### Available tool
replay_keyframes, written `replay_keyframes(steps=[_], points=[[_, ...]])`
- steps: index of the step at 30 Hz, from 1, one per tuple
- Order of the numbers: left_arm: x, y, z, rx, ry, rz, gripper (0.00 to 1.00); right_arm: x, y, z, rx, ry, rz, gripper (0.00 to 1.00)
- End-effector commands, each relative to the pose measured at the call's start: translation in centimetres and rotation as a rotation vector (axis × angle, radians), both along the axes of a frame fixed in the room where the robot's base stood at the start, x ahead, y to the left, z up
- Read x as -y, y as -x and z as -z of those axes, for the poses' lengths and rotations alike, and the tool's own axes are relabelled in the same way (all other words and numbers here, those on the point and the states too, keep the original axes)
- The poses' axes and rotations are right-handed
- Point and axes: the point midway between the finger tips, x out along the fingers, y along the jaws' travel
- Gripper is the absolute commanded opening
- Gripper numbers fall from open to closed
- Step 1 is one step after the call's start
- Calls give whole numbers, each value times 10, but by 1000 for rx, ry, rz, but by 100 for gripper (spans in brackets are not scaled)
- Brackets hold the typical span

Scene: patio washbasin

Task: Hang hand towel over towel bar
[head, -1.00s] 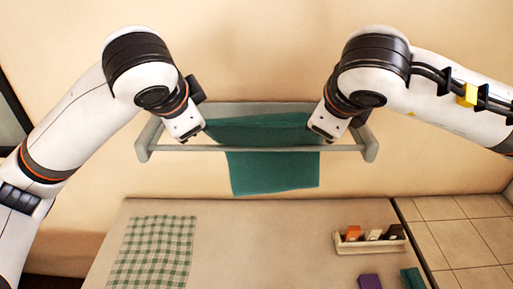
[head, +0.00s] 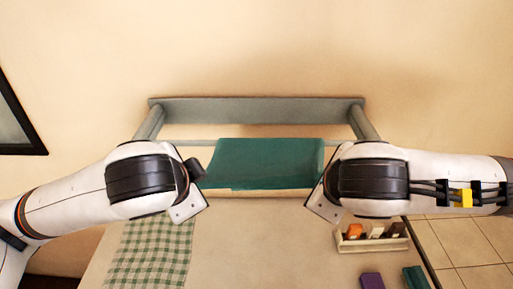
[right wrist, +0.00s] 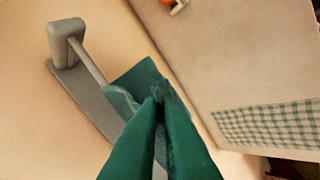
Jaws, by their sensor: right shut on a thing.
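The teal hand towel (head: 268,163) lies across the front rail of the towel bar (head: 345,142), covering its middle, and stretches toward me between my two grippers. Any part hanging behind or below the rail is hidden. My right gripper (head: 322,203) is at the towel's near right corner, shut on it. The right wrist view shows the towel (right wrist: 140,78) bunched around the jaws and crossing the bar (right wrist: 88,62). My left gripper (head: 187,203) is at the towel's near left corner. Its fingertips are hidden, so its grip does not show.
Below is a counter with a green checked cloth (head: 150,255) at left. At right stand a small tray (head: 342,243) with several little items, a purple block (head: 371,281) and a green block (head: 414,277). A dark frame (head: 40,151) is on the left wall.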

Motion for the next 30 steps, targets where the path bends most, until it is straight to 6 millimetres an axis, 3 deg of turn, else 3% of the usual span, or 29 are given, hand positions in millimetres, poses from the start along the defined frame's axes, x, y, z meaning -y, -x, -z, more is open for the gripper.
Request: replay_keyframes(steps=[9, 15, 16, 30], points=[[-4, 0, 2, -1, -7, -12, 0, 4, 0, 2, -1, 7, 12, 0], [-2, 1, 2, -1, -6, -8, 32, 3, 0, 2, -1, 5, 9, 35], [-2, 0, 2, -2, -5, -7, 36, 2, 0, 2, -1, 5, 8, 36], [-1, 1, 2, -1, -2, -2, 36, 1, 1, 2, -1, 3, 3, 36]])
